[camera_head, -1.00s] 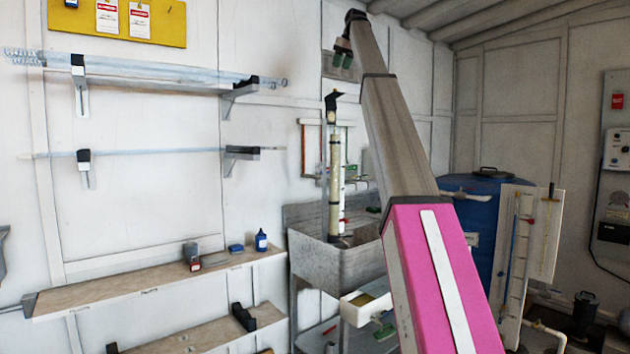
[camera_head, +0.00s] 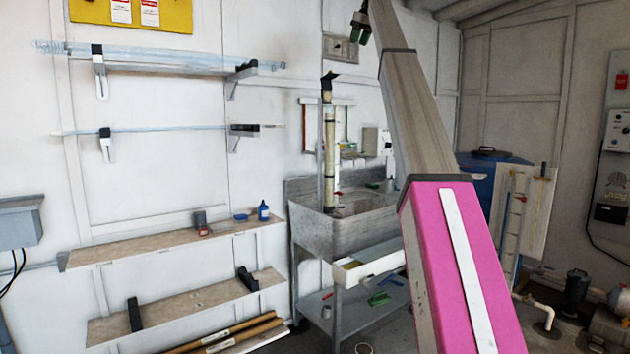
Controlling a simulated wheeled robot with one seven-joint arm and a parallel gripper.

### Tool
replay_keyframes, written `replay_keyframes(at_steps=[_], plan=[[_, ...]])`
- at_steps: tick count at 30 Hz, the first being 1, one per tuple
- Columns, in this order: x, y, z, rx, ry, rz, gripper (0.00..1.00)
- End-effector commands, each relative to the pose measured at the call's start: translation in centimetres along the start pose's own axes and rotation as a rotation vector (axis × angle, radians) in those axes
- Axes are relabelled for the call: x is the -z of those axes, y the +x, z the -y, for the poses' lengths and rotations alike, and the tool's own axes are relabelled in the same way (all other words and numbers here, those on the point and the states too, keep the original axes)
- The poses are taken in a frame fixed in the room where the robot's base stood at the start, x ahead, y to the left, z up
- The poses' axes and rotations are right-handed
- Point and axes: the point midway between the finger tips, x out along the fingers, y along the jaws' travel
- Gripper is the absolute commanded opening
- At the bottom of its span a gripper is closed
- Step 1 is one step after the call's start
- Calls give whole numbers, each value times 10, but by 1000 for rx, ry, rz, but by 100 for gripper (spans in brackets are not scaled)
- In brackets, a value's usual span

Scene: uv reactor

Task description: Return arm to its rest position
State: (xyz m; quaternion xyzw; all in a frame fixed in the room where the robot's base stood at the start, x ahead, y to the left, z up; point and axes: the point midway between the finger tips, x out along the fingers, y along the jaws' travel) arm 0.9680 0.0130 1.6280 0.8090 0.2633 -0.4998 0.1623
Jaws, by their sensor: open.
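My arm (camera_head: 425,130) rises from the lower right to the top edge, with a pink lower link and a grey upper link. My gripper (camera_head: 360,33) shows small and dark with green tips at the top, beside the upper link. It is open, and I see nothing held in it. It is high in front of the back wall, above the grey sink (camera_head: 330,235) in the picture. The top end of the arm is cut off by the frame edge.
Wall shelves (camera_head: 165,252) stand on the left, with a blue bottle (camera_head: 263,211) on one. An upright tube (camera_head: 329,155) stands at the sink. A blue barrel (camera_head: 487,160) and a white panel (camera_head: 540,215) are behind my arm at right. A grey box (camera_head: 20,222) is at far left.

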Motion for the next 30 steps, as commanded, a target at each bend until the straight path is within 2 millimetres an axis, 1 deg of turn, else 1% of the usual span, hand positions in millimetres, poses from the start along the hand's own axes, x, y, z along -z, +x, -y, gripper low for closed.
replay_keyframes(at_steps=[2, 3, 8, 12, 17, 20, 23, 26, 27, 29, 30], plan=[[0, 0, 0, 0, 0, 0, 44], [-3, 8, 0, 1, 4, 2, 44], [-11, 30, -3, 1, 17, 9, 44], [-20, 53, -5, 1, 31, 15, 44], [-36, 93, -8, 1, 53, 26, 44], [-48, 123, -10, 2, 71, 35, 44], [-65, 160, -11, 2, 92, 45, 44], [-90, 209, -11, 1, 122, 62, 44], [-102, 231, -10, 0, 135, 69, 44], [-122, 266, -9, -1, 156, 81, 44], [-135, 290, -8, -2, 171, 89, 44]])
